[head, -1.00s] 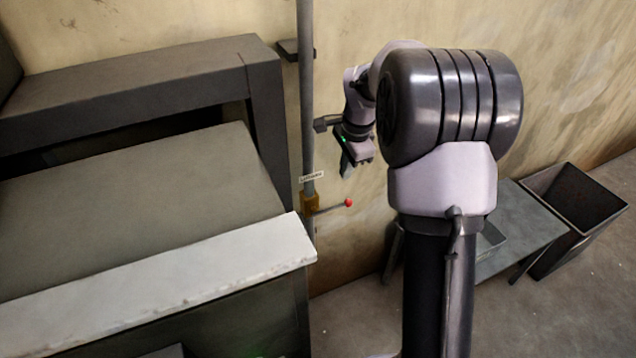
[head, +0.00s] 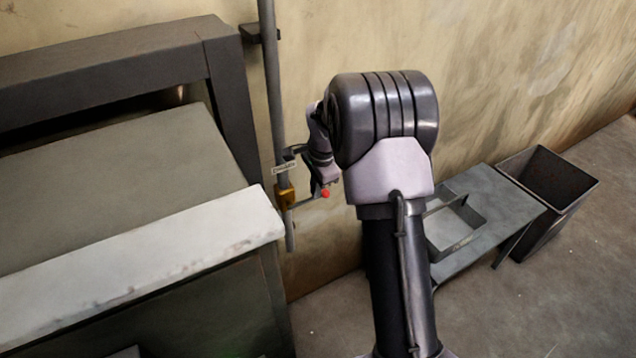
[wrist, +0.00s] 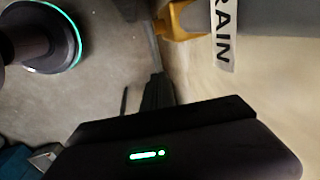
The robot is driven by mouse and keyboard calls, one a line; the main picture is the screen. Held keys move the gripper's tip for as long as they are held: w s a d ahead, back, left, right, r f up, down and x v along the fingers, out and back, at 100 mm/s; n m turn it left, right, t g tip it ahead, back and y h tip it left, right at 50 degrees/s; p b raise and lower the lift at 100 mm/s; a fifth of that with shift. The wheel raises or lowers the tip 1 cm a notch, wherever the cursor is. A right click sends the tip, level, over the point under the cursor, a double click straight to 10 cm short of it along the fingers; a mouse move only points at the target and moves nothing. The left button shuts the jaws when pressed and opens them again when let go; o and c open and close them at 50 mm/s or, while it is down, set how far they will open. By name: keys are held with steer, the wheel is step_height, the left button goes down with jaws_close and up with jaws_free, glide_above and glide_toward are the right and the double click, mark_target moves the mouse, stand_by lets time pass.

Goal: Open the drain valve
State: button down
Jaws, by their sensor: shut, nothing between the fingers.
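The drain valve is a yellow body (head: 285,197) low on a vertical grey pipe (head: 271,90). Its thin lever sticks out to the right and ends in a red ball knob (head: 326,193). A white label (head: 284,167) sits just above the valve. My gripper (head: 317,187) is shut and empty, pointing down right beside the lever near the knob; I cannot tell whether it touches. In the wrist view, my dark fingers (wrist: 157,91) are together below the yellow valve (wrist: 178,22) and the grey lever (wrist: 151,45). The label there (wrist: 222,36) reads "RAIN", partly cut off. The knob is not visible there.
A large dark machine with a pale ledge (head: 140,265) stands close left of the pipe. The wall is right behind. A low grey table (head: 500,205) with a shallow tray (head: 455,240) and a dark open bin (head: 550,185) stand at the right. Floor is clear in front.

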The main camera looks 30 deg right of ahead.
steer(key=shift+w+f, duration=0.1)
steer(key=shift+f, duration=0.4)
